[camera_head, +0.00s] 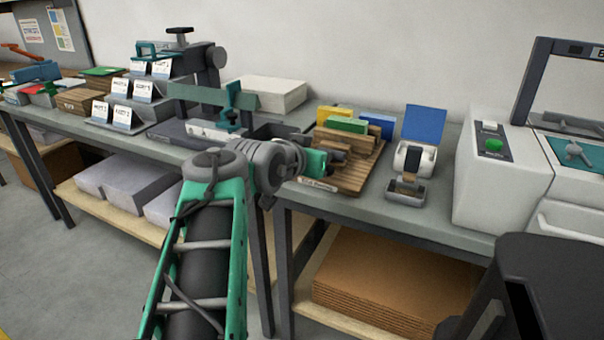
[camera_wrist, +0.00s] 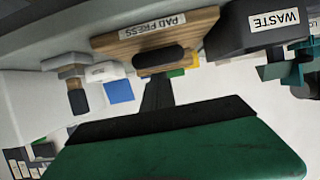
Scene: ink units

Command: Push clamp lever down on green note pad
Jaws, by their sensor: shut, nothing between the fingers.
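The wooden pad press (camera_head: 362,176) sits on the bench, and its labelled front edge also shows in the wrist view (camera_wrist: 190,25). A green note pad (camera_head: 346,125) stands upright in it, between a yellow pad (camera_head: 333,112) and a blue pad (camera_head: 377,121). A bit of green also shows behind the board in the wrist view (camera_wrist: 177,73). My gripper (camera_head: 338,156) is shut and empty, at the left part of the press, in front of the green pad. Its dark fingers also show in the wrist view (camera_wrist: 157,93). I cannot clearly make out the clamp lever or whether the fingers touch it.
A dark waste bin (camera_wrist: 245,30) adjoins the press. Card stands (camera_head: 130,105) are at the left.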

